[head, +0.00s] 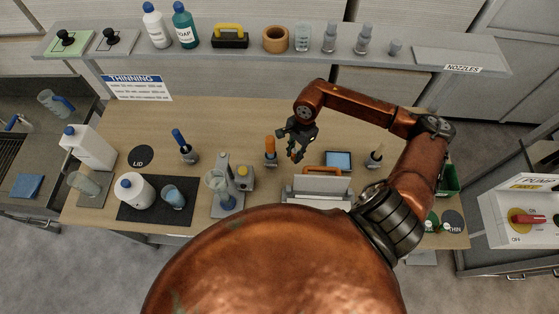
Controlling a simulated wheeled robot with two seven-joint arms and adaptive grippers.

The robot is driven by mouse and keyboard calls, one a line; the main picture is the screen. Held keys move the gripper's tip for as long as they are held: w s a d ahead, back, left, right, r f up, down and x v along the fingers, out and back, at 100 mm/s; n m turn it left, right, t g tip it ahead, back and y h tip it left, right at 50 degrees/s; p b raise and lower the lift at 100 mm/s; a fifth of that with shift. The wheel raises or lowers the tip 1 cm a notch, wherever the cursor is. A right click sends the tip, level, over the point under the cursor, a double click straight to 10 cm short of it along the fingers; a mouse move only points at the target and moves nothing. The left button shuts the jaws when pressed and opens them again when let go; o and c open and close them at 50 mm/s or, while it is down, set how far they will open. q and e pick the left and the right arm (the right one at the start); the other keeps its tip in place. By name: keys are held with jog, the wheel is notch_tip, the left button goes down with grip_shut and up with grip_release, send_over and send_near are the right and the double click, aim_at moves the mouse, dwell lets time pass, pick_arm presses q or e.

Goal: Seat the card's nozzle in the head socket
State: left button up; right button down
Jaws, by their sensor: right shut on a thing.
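My right gripper (297,146) hangs over the middle of the table, its arm reaching in from the right. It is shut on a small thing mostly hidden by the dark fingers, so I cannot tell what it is. Small grey nozzle-like pieces stand on the shelf: one tall (329,38), one beside it (363,40) and a short one (395,47). They are left of the NOZZLES plate (462,68). A white card headed THINNING (137,88) stands at the table's back left; its smaller lines are unreadable. I cannot make out the head socket. My left gripper is not in view.
Near the gripper are an orange-handled tool (270,147), a blue-screened tablet (339,159) and a grey box with an orange handle (317,183). Bottles and cups crowd the left. The table's back strip is mostly clear.

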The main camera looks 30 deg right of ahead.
aim_at(292, 169)
jog(key=shift+f+p, duration=0.5)
jog(key=shift+f, duration=3.15)
jog(key=shift+f, duration=0.1)
jog(key=c, duration=2.2)
grip_release()
jog(key=shift+f, duration=0.1)
jog(key=o, duration=0.5)
jog(key=shift+c, duration=0.2)
